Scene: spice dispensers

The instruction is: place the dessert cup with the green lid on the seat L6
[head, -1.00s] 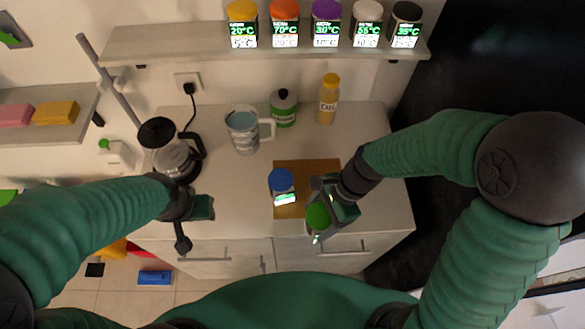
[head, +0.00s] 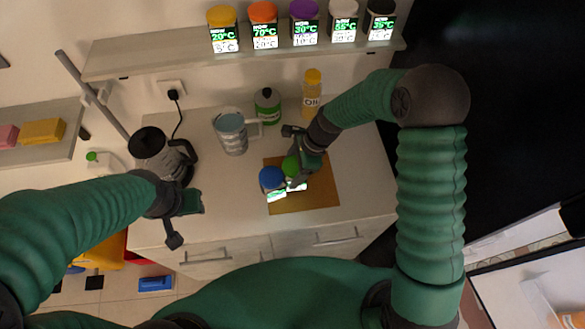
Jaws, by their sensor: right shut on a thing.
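The dessert cup with the green lid (head: 291,165) is held in my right gripper (head: 299,168). It is over the brown mat (head: 318,194), close beside a cup with a blue lid (head: 271,178). I cannot tell whether the two cups touch or whether the green-lidded cup rests on the mat. Its lower part is partly hidden, with a bright label showing. My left gripper (head: 186,220) is empty with its fingers apart, near the counter's front left edge. No marking that reads L6 is legible.
Several lidded dispensers with lit displays sit on the wall shelf (head: 160,55). The mat's right part is bare.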

